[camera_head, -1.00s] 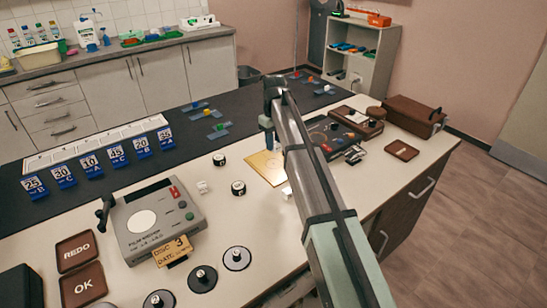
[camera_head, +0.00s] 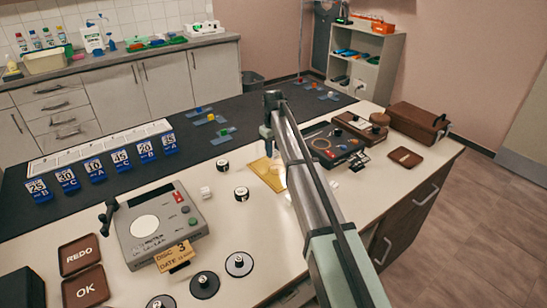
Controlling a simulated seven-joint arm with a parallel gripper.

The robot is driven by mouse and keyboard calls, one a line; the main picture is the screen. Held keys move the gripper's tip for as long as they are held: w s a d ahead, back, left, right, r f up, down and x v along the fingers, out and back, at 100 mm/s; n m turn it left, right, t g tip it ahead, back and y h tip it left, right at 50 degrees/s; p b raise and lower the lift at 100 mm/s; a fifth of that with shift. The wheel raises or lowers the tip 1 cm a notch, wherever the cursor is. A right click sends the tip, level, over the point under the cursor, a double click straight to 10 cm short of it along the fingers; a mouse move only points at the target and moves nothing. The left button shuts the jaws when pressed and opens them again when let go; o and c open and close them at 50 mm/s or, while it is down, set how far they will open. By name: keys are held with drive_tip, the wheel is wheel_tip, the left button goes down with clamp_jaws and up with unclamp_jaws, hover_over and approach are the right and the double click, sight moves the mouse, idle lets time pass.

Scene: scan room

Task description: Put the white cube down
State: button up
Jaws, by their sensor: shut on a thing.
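My gripper (camera_head: 268,148) points down at the end of the arm, over the far side of the gold plate (camera_head: 268,174) on the light bench. It is small here and partly hidden by my arm. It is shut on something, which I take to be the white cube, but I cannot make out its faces. One small white block (camera_head: 206,193) sits on the bench left of the plate. Another small white piece (camera_head: 289,198) shows beside my arm, partly hidden by it.
Black-and-white round pieces (camera_head: 241,193) stand near the plate. A grey machine (camera_head: 157,221) with a lever is at left, behind dark discs (camera_head: 239,264). A dark panel (camera_head: 335,146) and a brown case (camera_head: 417,121) are at right. Blue number signs (camera_head: 94,169) stand on the dark strip.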

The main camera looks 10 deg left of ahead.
drive_tip(key=shift+f, duration=1.75)
drive_tip(key=shift+f, duration=0.1)
drive_tip(key=o, duration=1)
wheel_tip(320, 180, up, 12)
drive_tip(key=shift+r, duration=0.15)
drive_tip(key=shift+o, duration=0.6)
